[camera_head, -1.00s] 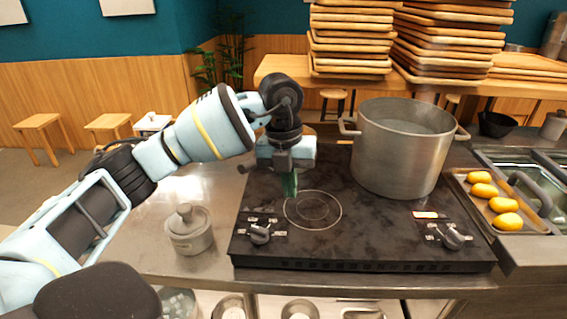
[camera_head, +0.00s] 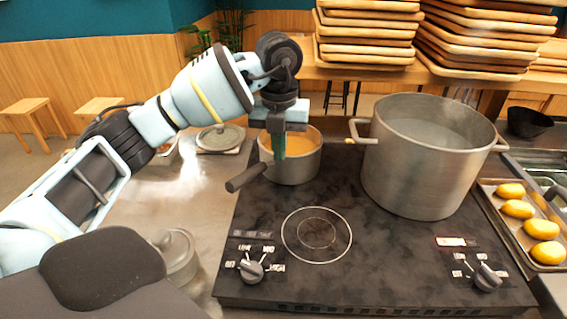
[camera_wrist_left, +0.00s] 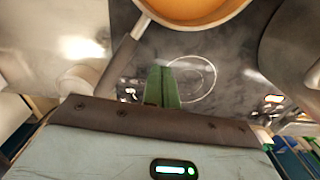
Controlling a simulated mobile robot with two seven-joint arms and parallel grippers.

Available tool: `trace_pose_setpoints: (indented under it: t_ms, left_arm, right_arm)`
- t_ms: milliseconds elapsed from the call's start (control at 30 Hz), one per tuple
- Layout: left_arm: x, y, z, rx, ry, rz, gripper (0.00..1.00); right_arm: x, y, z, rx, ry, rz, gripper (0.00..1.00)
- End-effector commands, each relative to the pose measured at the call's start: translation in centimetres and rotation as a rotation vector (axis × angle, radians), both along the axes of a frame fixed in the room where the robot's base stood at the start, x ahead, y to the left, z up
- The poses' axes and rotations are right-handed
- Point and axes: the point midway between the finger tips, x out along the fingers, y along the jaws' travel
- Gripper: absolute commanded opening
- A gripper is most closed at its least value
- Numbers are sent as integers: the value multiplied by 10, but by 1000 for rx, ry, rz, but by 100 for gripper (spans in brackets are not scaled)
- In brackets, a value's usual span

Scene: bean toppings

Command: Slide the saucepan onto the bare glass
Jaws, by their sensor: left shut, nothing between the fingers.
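The saucepan (camera_head: 300,170), grey with orange contents, stands on the back left of the black glass cooktop. Its dark handle (camera_head: 246,178) points to the front left. It also shows at the top of the left wrist view (camera_wrist_left: 190,25). The bare glass (camera_head: 316,234), marked by a pale ring, lies in front of the saucepan with nothing on it. My left gripper (camera_head: 278,148) has green fingers, shut and empty, pointing down. They overlap the saucepan's left side in the head view; I cannot tell whether they touch it. My right gripper is not in view.
A large steaming pot (camera_head: 425,165) stands on the right of the cooktop. Knobs (camera_head: 251,268) line its front edge. A lidded canister (camera_head: 176,255) and a round lid (camera_head: 220,138) are at the left. A tray of yellow items (camera_head: 530,225) is at the right.

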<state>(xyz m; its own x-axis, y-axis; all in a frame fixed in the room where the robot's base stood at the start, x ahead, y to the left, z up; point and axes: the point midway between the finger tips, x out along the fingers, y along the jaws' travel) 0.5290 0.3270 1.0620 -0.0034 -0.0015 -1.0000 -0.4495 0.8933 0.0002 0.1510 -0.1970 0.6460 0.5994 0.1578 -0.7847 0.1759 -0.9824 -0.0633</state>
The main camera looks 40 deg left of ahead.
Motion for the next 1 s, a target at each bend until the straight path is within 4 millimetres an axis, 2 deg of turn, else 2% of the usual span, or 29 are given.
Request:
trace_pose_setpoints:
  t_ms: [200,333,467,867,1000]
  left_arm:
    - [0,0,-1,0,0,-1,0]
    - [0,0,-10,0,1,-1,0]
    - [-1,0,-30,0,4,-1,0]
    - [-1,0,-105,0,4,-1,0]
    - [17,8,-99,0,-2,3,0]
  right_arm:
    - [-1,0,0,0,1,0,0]
    - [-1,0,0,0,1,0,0]
    - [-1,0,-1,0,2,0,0]
    - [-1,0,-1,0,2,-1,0]
    - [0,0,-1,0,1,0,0]
